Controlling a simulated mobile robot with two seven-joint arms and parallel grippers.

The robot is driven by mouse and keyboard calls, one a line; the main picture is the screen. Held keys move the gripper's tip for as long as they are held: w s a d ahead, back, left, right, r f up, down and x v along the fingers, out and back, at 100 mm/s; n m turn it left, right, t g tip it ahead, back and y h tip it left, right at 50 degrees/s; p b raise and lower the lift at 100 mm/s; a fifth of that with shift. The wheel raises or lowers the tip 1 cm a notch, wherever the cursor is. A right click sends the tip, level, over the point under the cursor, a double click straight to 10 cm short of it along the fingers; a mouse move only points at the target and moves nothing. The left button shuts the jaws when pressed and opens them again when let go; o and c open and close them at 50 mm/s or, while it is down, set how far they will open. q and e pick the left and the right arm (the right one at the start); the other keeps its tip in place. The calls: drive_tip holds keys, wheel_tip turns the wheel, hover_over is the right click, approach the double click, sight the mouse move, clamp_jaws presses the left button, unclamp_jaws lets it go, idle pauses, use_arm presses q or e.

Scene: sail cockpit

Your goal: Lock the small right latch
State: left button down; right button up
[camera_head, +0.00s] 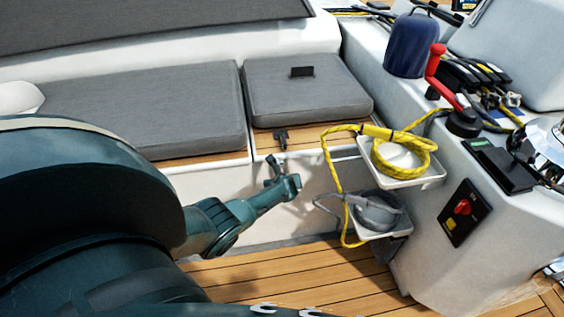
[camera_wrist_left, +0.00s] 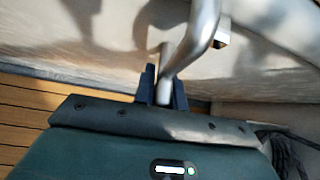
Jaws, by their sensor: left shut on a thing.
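A small dark latch (camera_head: 281,138) sits on the wooden front edge of the right-hand seat locker, below a grey cushion. My left gripper (camera_head: 272,166) is in front of the white locker wall, just below the latch. In the left wrist view, the two dark fingers of my left gripper (camera_wrist_left: 163,88) are shut around the lower end of a bent grey metal bar (camera_wrist_left: 200,40). I cannot tell whether this bar is part of the latch; the head view does not show the contact clearly. My right gripper is in neither view.
To the right, two white trays hold a yellow rope (camera_head: 405,155) and a grey coil (camera_head: 376,211). A winch with a red handle (camera_head: 436,68) stands on the coaming. Wooden deck (camera_head: 290,280) lies below.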

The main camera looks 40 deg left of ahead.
use_arm(q)
drive_tip(key=shift+s+g+y, duration=0.1)
drive_tip(key=shift+g+y, duration=0.2)
drive_tip(key=shift+g, duration=0.1)
drive_tip(key=shift+f+m, duration=0.1)
drive_tip(key=shift+m, duration=0.2)
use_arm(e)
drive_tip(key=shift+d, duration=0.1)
use_arm(q)
drive_tip(key=c, duration=1.5)
unclamp_jaws()
